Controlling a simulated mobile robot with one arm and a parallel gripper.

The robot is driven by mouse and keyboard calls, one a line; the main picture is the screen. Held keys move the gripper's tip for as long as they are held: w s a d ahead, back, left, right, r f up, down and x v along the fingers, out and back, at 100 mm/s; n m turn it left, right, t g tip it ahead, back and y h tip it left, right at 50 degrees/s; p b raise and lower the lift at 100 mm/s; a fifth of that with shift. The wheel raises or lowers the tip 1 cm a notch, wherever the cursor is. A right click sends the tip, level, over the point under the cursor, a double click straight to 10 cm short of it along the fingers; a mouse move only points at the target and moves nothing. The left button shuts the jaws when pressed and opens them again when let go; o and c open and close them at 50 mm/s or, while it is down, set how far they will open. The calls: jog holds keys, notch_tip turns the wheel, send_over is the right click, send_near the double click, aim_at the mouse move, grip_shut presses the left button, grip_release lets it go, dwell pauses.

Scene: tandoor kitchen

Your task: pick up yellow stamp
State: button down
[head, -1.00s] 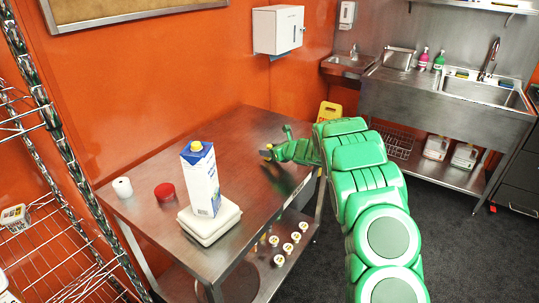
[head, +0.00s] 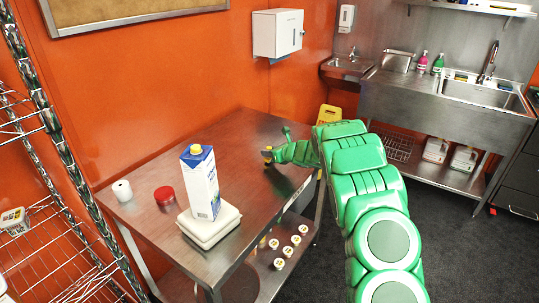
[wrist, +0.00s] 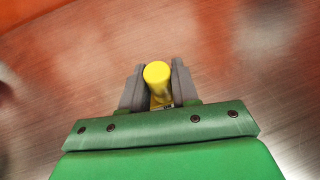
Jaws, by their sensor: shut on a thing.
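The yellow stamp (wrist: 157,75) shows as a small yellow cylinder with a round top in the wrist view. My gripper (wrist: 157,83) is shut on it, with one grey finger on each side.
A milk carton (head: 201,182) stands on a white closed container (head: 208,226) on the table. A red lidded tub (head: 164,195) and a white roll (head: 122,190) are at the left. Several small white-topped jars (head: 287,251) stand on the lower shelf. The table's middle is clear.

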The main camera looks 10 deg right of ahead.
aim_at(270, 148)
notch_tip(270, 148, up, 3)
jog(key=shift+s, duration=0.1)
jog(key=s+r, duration=0.9)
jog(key=s, duration=0.4)
jog(key=shift+s+a+r, duration=0.25)
jog(key=shift+s+a, duration=0.1)
jog(key=shift+a, duration=0.05)
